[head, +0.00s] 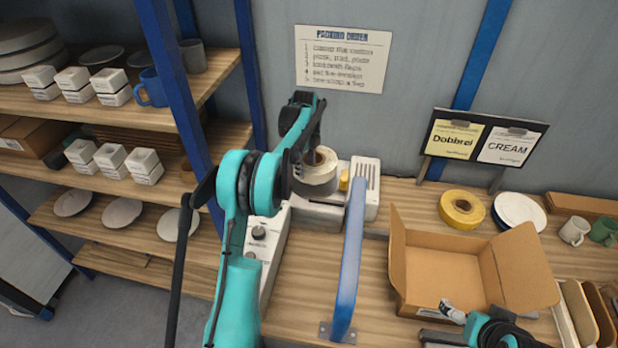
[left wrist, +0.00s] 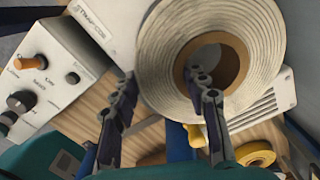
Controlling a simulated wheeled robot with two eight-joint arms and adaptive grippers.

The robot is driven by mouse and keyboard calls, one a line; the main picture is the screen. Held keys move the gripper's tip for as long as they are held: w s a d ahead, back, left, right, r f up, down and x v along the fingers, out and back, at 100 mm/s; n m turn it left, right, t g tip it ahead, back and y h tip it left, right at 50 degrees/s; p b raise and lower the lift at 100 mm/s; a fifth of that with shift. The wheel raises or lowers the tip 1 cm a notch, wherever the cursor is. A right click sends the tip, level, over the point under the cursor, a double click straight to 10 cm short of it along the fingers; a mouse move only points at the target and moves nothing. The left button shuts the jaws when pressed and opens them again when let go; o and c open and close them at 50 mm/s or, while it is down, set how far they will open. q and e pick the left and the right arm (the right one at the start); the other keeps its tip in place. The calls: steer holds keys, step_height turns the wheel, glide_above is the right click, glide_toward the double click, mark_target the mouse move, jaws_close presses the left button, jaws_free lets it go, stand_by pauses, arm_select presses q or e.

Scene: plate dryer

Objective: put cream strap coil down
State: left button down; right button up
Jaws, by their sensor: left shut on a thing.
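The cream strap coil (head: 322,180) is a thick pale roll with a brown cardboard core, at the white machine (head: 366,180) in the head view. My left gripper (head: 308,152) is shut on the coil's wall. In the left wrist view, one finger of the gripper (left wrist: 163,76) reaches into the core and the other lies along the outer side of the coil (left wrist: 160,50). Whether the coil's underside touches the machine is hidden. My right gripper (head: 452,312) is low at the right, by the box front; its jaw state is unclear.
An open cardboard box (head: 450,265) stands on the bench, right of a blue upright bar (head: 350,250). A sign board (head: 483,140) reads CREAM at right. Shelves (head: 120,110) fill the left.

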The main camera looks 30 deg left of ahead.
arm_select(q)
steer(key=shift+s+f, duration=0.1)
steer(key=shift+f, duration=1.3)
steer(key=shift+f+b, duration=0.4)
steer(key=shift+f, duration=1.2)
steer(key=shift+f, duration=0.1)
steer(key=c, duration=0.8)
jaws_free()
